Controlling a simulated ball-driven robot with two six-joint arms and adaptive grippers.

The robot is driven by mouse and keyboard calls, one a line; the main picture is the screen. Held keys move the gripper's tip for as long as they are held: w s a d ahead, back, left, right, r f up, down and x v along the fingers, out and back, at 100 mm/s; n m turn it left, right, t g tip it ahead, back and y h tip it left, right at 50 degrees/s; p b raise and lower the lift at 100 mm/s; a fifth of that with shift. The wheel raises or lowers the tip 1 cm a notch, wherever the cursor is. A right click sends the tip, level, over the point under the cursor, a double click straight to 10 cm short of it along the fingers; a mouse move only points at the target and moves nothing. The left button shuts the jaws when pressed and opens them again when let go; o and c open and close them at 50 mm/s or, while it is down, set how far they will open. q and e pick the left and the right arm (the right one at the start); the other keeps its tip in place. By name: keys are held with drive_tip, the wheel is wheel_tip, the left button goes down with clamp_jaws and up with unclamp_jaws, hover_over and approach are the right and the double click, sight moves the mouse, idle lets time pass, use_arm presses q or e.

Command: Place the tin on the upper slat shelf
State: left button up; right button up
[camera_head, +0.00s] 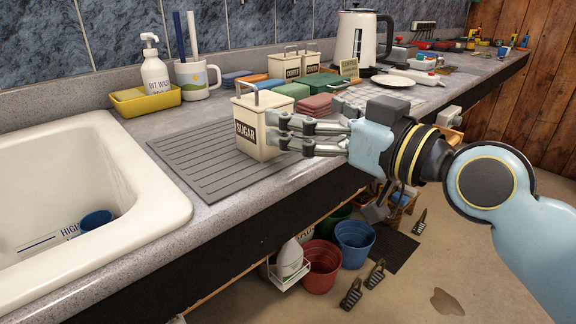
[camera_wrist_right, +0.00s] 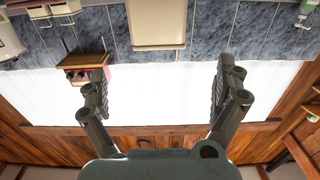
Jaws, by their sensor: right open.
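The tin is a cream box labelled SUGAR (camera_head: 246,112), with a handle on its lid. It stands upright on the grey ribbed draining area beside the sink in the head view. My right gripper (camera_head: 274,131) is open, with its fingers reaching from the right to the tin's right part and overlapping it in the picture. I cannot tell whether they touch it. In the right wrist view, the open fingers (camera_wrist_right: 163,88) have a gap between them, and a cream surface, probably the tin (camera_wrist_right: 156,22), shows beyond. I cannot identify the upper slat shelf. My left gripper is not in view.
The sink (camera_head: 135,165) is left. A soap bottle (camera_head: 155,75), mug (camera_head: 197,82), folded cloths (camera_head: 313,106), two more tins and a kettle (camera_head: 360,40) crowd the counter behind. A small wooden rack (camera_wrist_right: 85,62) shows in the wrist view.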

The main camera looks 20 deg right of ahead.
sight(262, 98)
drive_tip(key=shift+x, duration=1.1)
drive_tip(key=x, duration=0.2)
drive_tip(key=shift+w, duration=0.35)
drive_tip(key=shift+w+a, duration=0.35)
drive_tip(key=shift+w, duration=0.25)
drive_tip(key=x, duration=0.4)
drive_tip(key=shift+w+f+p, duration=0.1)
drive_tip(key=shift+w+p, duration=0.2)
drive_tip(key=shift+p, duration=0.1)
drive_tip(key=shift+w+a, duration=0.1)
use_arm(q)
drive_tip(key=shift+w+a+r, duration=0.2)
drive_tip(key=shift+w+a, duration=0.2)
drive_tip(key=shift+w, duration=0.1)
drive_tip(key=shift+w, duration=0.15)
use_arm(e)
drive_tip(key=c, duration=1.7)
